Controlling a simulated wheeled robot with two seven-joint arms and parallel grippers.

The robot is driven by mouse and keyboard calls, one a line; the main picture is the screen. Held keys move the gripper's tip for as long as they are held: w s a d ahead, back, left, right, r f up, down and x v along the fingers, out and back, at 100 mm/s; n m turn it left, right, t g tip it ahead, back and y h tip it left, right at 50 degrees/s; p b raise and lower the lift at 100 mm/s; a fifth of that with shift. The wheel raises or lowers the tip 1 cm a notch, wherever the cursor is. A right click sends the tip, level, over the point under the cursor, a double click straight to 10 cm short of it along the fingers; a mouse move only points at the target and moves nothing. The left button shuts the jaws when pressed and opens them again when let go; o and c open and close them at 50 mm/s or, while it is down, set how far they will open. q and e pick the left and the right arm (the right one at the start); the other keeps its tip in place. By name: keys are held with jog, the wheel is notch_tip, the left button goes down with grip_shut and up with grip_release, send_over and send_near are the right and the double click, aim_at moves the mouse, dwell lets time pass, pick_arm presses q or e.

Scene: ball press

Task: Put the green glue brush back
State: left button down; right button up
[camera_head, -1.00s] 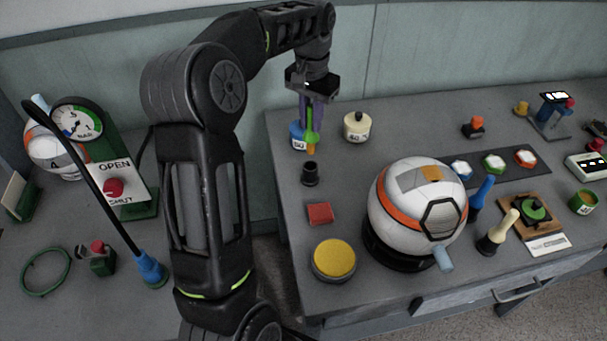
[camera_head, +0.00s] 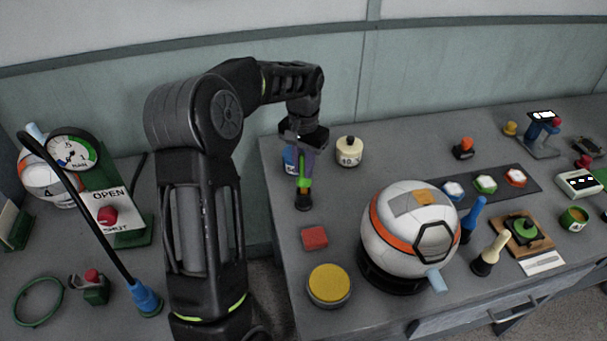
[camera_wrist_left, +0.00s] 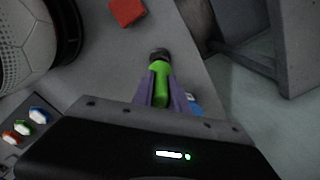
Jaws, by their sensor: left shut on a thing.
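The green glue brush (camera_head: 304,184) is upright between the purple fingers of my left gripper (camera_head: 303,176), which is shut on it. The brush's lower end meets the small dark cup (camera_head: 303,202), and its orange tip is hidden there. In the left wrist view the green brush (camera_wrist_left: 160,86) lies between the fingers, with the dark cup (camera_wrist_left: 159,53) at its far end. How deep the brush sits in the cup I cannot tell. My right gripper is not in view.
A blue pot (camera_head: 289,160) stands close behind the left fingers, and a cream pot (camera_head: 349,153) stands to their right. A red block (camera_head: 314,237) and a yellow button (camera_head: 329,284) lie nearer. The white ball (camera_head: 409,227) on its black base stands to the right.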

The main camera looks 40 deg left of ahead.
pick_arm(q)
jog(key=shift+f, duration=1.6)
jog(key=shift+f, duration=0.15)
jog(key=c, duration=1.3)
grip_release()
notch_tip(320, 180, up, 12)
jog(key=shift+r+b, duration=0.2)
jog(key=shift+b, duration=0.15)
